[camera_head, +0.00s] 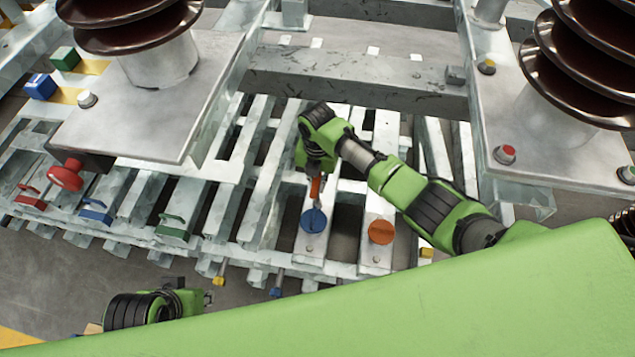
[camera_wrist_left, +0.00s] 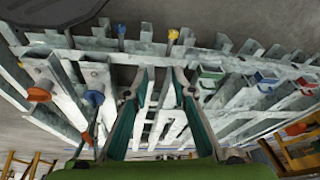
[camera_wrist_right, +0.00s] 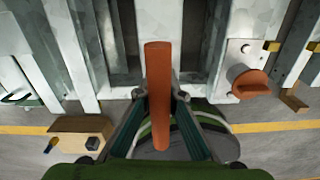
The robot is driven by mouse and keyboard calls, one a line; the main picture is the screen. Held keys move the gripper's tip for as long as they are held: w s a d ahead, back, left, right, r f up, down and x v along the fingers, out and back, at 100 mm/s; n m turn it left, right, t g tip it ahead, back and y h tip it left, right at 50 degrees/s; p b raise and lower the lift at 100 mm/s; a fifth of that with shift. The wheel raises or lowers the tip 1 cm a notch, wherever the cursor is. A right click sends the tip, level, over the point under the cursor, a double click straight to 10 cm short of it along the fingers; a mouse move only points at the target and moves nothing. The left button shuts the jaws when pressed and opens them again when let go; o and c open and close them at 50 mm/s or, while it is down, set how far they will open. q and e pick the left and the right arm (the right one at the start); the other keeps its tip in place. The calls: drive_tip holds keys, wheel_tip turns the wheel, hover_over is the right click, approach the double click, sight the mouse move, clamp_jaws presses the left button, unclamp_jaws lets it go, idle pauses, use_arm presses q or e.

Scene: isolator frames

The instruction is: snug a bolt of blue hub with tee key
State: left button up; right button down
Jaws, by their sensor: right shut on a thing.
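The blue hub (camera_head: 313,221) is a round disc on a pale metal bar in the middle of the head view. It also shows in the left wrist view (camera_wrist_left: 94,98). My right gripper (camera_head: 316,172) is shut on the orange handle of the tee key (camera_head: 315,187), just above the hub. The key's shaft points down at the hub's upper edge; I cannot tell whether it touches a bolt. In the right wrist view the orange handle (camera_wrist_right: 158,90) sits between the fingers and hides what lies below. My left gripper (camera_wrist_left: 158,100) is open and empty, low in the head view.
An orange hub (camera_head: 381,232) stands on the bar to the right of the blue one. Red, blue (camera_head: 96,211) and green (camera_head: 172,226) handled blocks line the frame at left. A red knob (camera_head: 66,175) sticks out there. Large brown insulators (camera_head: 130,30) stand on plates behind.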

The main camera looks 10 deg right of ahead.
use_arm(q)
drive_tip(key=shift+d+f, duration=0.1)
drive_tip(key=shift+f, duration=0.95)
drive_tip(key=shift+w, duration=0.1)
